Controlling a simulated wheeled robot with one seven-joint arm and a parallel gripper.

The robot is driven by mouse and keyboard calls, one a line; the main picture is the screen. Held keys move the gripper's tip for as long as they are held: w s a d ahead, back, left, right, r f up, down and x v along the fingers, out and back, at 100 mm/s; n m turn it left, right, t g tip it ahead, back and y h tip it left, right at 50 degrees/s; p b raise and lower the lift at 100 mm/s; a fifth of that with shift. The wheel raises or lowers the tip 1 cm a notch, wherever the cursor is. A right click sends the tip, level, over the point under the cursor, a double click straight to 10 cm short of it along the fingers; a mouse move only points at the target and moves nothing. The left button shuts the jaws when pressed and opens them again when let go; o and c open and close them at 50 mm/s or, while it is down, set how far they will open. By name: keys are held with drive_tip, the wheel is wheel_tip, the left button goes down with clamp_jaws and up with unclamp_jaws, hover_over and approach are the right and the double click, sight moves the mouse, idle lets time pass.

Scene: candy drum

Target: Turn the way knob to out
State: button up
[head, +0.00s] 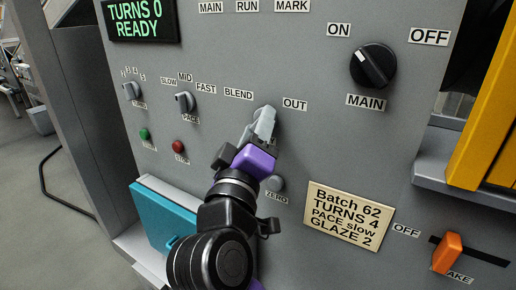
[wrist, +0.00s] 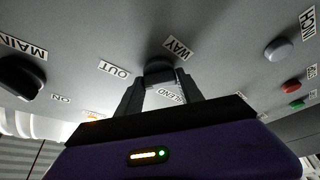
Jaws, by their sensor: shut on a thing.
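The way knob (wrist: 159,66) sits on the grey panel under the WAY label (wrist: 177,47) in the wrist view. My gripper (wrist: 160,82) is shut on it, with a finger on either side. In the head view my gripper (head: 264,124) reaches up to the panel between the BLEND label (head: 239,94) and the OUT label (head: 295,104), and covers most of the knob. The OUT label (wrist: 115,70) is left of the knob in the wrist view. The knob's pointer is hidden, so I cannot tell its setting.
The black MAIN knob (head: 373,65) is up and to the right. The pace knob (head: 185,103) is to the left, and the grey ZERO button (head: 275,183) is just below my gripper. A display (head: 138,20) reads TURNS 0 READY. An orange lever (head: 447,253) stands lower right.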

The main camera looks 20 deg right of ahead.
drive_tip(key=shift+f+m+h+b, duration=0.15)
drive_tip(key=shift+m+h+b, duration=0.25)
drive_tip(key=shift+m+b, duration=0.5)
drive_tip(key=o, duration=1.4)
drive_tip(key=shift+v, duration=3.85)
drive_tip(key=shift+a, duration=0.1)
